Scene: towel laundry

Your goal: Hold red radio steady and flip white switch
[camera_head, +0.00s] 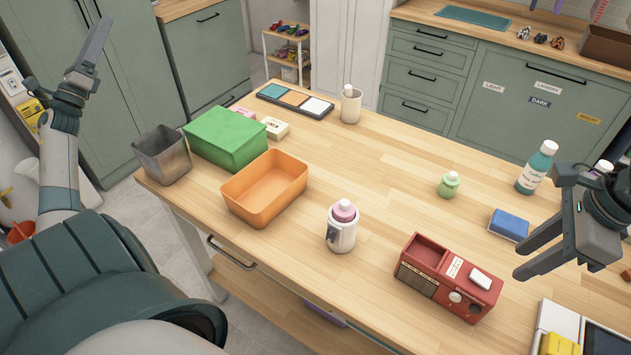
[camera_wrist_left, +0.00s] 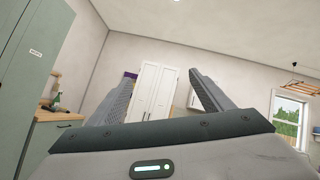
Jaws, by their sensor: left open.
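The red radio (camera_head: 425,284) stands on the wooden table at the front right in the head view. A white rounded piece (camera_head: 481,278), which looks like the switch, sits on the right part of its top. Its front has a speaker grille and a pale knob. My right gripper (camera_head: 518,264) is above and to the right of the radio, apart from it, with its fingers spread and empty. My left gripper (camera_head: 76,62) is raised at the upper left, far from the radio, open and empty. Its spread fingers (camera_wrist_left: 160,92) show against the room in the left wrist view.
An orange bin (camera_head: 236,211) is further left. The table's middle is clear.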

